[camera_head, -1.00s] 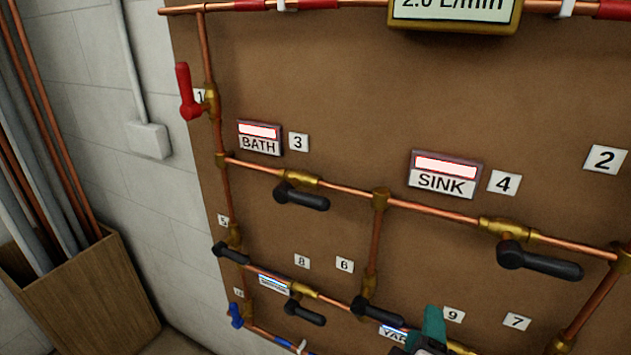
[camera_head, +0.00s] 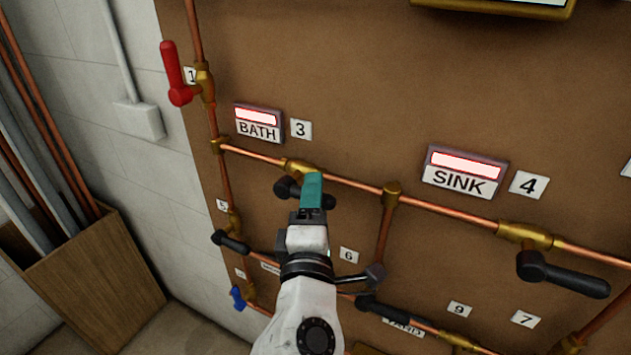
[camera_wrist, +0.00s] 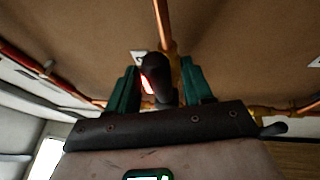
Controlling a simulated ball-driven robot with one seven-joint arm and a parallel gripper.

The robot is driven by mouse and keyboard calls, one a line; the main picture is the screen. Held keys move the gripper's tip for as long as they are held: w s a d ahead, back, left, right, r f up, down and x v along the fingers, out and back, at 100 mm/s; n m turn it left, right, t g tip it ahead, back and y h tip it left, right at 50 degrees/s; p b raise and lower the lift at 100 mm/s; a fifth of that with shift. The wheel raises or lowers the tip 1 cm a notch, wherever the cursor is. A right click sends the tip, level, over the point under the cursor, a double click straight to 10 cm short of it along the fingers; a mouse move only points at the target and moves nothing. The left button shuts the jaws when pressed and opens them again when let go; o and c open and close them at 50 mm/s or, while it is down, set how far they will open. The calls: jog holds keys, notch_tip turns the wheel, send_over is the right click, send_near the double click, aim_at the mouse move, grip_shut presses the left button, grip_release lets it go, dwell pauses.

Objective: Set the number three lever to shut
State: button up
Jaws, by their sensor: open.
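The number three lever (camera_head: 287,188) is black and sits on a brass valve (camera_head: 299,166) in the upper copper pipe, below the "3" tag (camera_head: 301,129) and the BATH sign (camera_head: 258,124). Its handle points right, roughly along the pipe. My gripper (camera_head: 312,190), with teal fingers, is in front of it and hides its middle. In the wrist view the black lever (camera_wrist: 155,70) shows between the two open, spread fingers (camera_wrist: 160,84). I cannot tell whether either finger touches it.
The number four lever (camera_head: 565,275) is to the right under the SINK sign (camera_head: 461,173). A red lever (camera_head: 173,75) is at upper left. Other black levers (camera_head: 395,307) and a blue one (camera_head: 237,297) lie below. A wooden bin (camera_head: 105,275) with pipes stands at left.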

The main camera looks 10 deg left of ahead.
jog(key=shift+w+r, duration=0.2)
jog(key=shift+w, duration=0.95)
jog(key=shift+c, duration=0.4)
grip_shut()
